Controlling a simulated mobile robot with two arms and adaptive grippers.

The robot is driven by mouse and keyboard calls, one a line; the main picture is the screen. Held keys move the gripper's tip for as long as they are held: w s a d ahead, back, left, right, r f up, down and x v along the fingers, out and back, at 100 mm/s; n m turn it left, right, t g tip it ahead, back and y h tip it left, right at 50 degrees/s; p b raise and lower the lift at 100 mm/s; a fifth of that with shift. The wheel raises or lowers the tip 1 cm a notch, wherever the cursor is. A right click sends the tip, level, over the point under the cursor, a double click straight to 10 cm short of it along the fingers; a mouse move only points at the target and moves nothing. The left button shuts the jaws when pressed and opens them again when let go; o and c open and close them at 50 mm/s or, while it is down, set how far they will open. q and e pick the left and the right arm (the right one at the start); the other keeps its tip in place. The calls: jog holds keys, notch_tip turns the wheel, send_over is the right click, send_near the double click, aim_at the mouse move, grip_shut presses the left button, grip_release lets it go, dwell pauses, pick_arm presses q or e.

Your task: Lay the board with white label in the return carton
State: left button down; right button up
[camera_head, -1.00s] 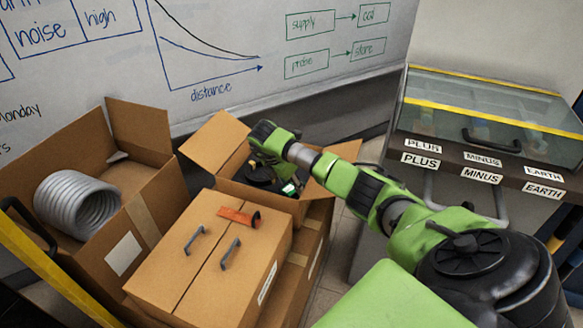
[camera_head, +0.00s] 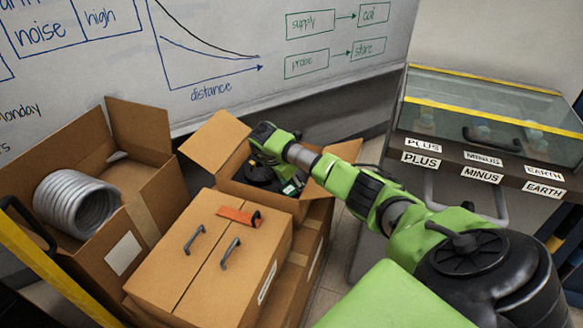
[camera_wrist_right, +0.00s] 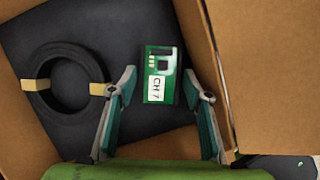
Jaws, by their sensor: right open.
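The green board with a white label reading "CH 7" (camera_wrist_right: 158,88) lies inside the open carton (camera_head: 213,141), on its dark bottom. A small part of the board also shows in the head view (camera_head: 291,187). My right gripper (camera_wrist_right: 160,76) is open, pointing down into the carton. Its fingers stand on either side of the board, with a visible gap on both sides. In the head view the right gripper (camera_head: 276,178) is partly hidden by the carton and its own wrist. My left gripper is not in view.
A black ring coil with tape (camera_wrist_right: 62,84) lies left of the board in the carton. A closed box with handles (camera_head: 205,262) and an orange-black tool (camera_head: 240,216) stands in front. A carton with a grey coil (camera_head: 78,204) is left. A labelled glass-topped case (camera_head: 490,110) stands right.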

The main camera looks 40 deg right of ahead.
aim_at(288, 190)
jog(key=p+v, duration=0.1)
jog(key=v, duration=0.3)
jog(key=shift+d, duration=0.15)
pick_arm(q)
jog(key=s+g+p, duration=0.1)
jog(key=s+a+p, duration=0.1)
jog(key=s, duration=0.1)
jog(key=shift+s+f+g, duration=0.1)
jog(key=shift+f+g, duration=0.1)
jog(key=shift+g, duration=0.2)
pick_arm(e)
jog(key=v, duration=0.8)
